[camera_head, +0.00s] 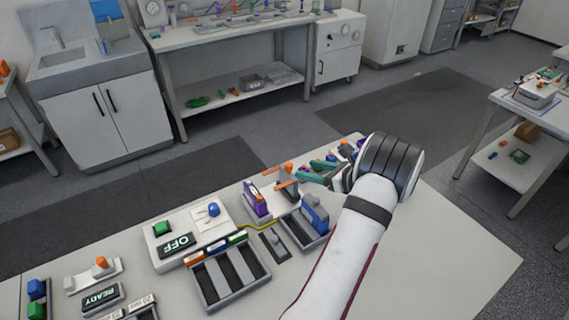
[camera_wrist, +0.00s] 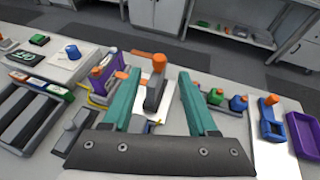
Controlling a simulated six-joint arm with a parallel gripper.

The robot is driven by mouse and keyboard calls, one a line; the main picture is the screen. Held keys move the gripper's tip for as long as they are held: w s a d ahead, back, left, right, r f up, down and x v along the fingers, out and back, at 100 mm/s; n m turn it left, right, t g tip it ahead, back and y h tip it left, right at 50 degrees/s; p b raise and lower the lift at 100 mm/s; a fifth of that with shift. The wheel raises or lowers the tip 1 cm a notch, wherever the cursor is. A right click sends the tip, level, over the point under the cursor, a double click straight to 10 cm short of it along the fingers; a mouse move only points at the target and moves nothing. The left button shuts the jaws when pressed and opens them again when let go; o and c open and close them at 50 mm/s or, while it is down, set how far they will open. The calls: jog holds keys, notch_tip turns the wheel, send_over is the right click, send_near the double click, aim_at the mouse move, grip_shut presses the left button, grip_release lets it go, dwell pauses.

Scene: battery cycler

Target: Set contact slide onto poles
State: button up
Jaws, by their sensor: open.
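My gripper (camera_head: 318,172) is open, its two teal fingers spread. In the wrist view the gripper (camera_wrist: 159,76) has a grey upright piece with an orange top (camera_wrist: 154,92) showing between its fingers; it looks like the contact slide. I see no finger clearly touching it. The orange-topped piece also shows in the head view (camera_head: 287,188), just left of the fingertips. A purple battery cell (camera_head: 255,202) stands upright to its left, and also shows in the wrist view (camera_wrist: 100,82). The poles are too small to make out clearly.
A grey three-slot rack (camera_head: 262,278) and a unit with an OFF display (camera_head: 178,245) stand to the left. A blue block (camera_head: 315,213) sits in a grey tray near my arm. A purple bin (camera_wrist: 303,135) is at the wrist view's right. The bench's right end is bare.

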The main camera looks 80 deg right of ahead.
aim_at(289, 164)
jog(key=x, duration=0.9)
jog(key=shift+a, duration=0.1)
jog(key=shift+c, duration=0.3)
grip_shut()
dwell(0.6)
